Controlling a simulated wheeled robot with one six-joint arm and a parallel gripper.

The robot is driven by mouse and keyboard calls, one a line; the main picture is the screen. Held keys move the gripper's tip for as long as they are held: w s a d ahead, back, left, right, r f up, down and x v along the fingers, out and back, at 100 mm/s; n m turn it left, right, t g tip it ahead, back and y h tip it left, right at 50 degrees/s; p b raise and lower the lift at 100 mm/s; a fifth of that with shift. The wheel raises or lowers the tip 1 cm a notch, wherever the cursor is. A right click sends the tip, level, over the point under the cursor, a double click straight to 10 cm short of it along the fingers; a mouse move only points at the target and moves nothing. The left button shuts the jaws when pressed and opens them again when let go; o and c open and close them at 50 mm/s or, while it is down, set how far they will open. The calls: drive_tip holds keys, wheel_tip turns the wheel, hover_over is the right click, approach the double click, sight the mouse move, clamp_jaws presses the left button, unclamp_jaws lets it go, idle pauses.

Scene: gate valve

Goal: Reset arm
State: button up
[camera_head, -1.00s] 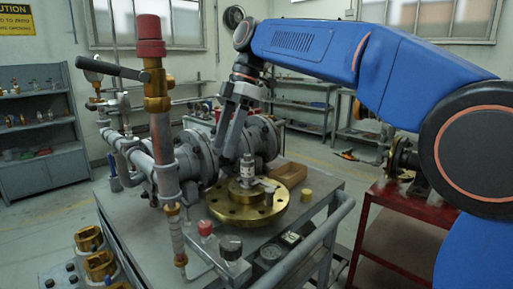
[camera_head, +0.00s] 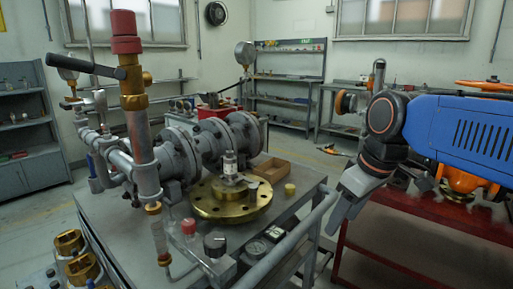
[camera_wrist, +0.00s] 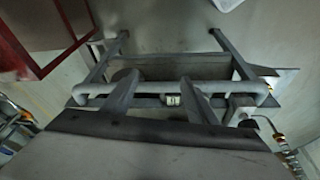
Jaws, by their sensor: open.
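My gripper (camera_head: 338,218) hangs pointing down at the right of the cart, past its handrail, apart from the valve parts. In the wrist view my gripper (camera_wrist: 158,92) shows two spread fingers with nothing held between them. The grey flanged valve and pipe assembly (camera_head: 185,155) stands on the cart, with a red-capped upright pipe (camera_head: 138,110). A brass flange (camera_head: 215,205) lies on the cart top, with a small silver cylinder (camera_head: 230,165) upright on it.
The grey cart (camera_head: 120,215) has a tubular handrail (camera_head: 290,240) close to my gripper; the rail also crosses the wrist view (camera_wrist: 222,87). A red table (camera_head: 400,240) stands at right. A wooden tray (camera_head: 270,168) is on the cart. Floor shows beyond the cart.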

drive_tip(key=s+d+f+m+t+h, duration=0.1)
drive_tip(key=s+d+f+m, duration=0.2)
drive_tip(key=s+d+f, duration=0.1)
drive_tip(key=s+d+f+m+t, duration=0.1)
drive_tip(key=s+d+f+m, duration=0.3)
drive_tip(key=s+f, duration=0.3)
wheel_tip(320, 180, down, 3)
drive_tip(key=shift+d+r+h, duration=0.2)
drive_tip(key=shift+d+h, duration=0.2)
drive_tip(key=shift+d, duration=0.3)
drive_tip(key=shift+w+r, duration=0.1)
